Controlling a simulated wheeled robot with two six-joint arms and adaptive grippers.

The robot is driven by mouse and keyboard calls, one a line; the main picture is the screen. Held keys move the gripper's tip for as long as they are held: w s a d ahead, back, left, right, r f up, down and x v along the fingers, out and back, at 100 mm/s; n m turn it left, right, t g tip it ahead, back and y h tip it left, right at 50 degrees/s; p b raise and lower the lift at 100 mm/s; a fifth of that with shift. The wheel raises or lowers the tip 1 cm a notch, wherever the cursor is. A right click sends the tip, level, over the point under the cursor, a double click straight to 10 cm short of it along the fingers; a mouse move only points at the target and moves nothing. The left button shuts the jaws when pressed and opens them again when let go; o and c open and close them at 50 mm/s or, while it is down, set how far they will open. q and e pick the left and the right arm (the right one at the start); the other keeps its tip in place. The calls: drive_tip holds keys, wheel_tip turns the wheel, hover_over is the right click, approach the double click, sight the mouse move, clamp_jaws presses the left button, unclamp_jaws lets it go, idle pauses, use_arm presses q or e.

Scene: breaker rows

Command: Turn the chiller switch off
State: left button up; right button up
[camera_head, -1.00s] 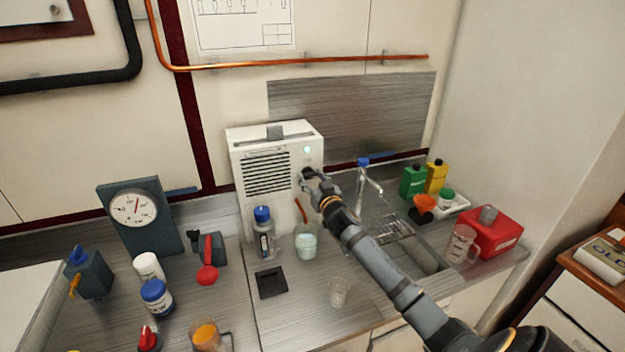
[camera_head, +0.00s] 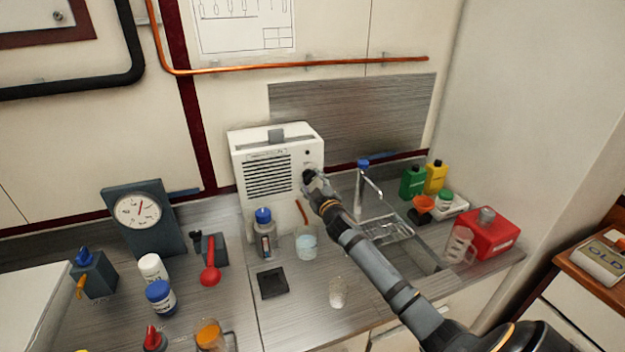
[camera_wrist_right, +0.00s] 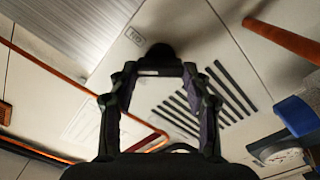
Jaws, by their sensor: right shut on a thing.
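The chiller is a white box (camera_head: 250,146) with a dark vent grille and a grey top handle, standing against the back wall. A small round lamp (camera_head: 307,152) at its upper right is dark. My right gripper (camera_head: 310,178) is at the right side of the chiller's front. In the right wrist view, my right gripper (camera_wrist_right: 160,70) is shut on a black switch knob (camera_wrist_right: 160,53) on the white front panel. The knob's pointing direction is hidden by the fingers. My left gripper is not in view.
A blue-capped bottle (camera_head: 265,240) and a glass beaker (camera_head: 306,244) stand before the chiller. A sink with a tap (camera_head: 370,190) lies to the right, with a red can (camera_head: 490,236) beyond. A dial gauge (camera_head: 140,212) stands left.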

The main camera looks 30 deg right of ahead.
drive_tip(key=n+p, duration=0.2)
drive_tip(key=n, duration=0.3)
drive_tip(key=shift+n, duration=0.3)
drive_tip(key=shift+a+f+n+p, duration=0.1)
drive_tip(key=shift+n+p, duration=0.6)
drive_tip(key=shift+n, duration=1.3)
drive_tip(key=o, duration=1.2)
drive_tip(key=shift+c, duration=0.2)
drive_tip(key=shift+s+f, duration=0.15)
drive_tip(key=shift+s, duration=0.1)
drive_tip(key=v, duration=1.1)
drive_tip(key=shift+s, duration=0.2)
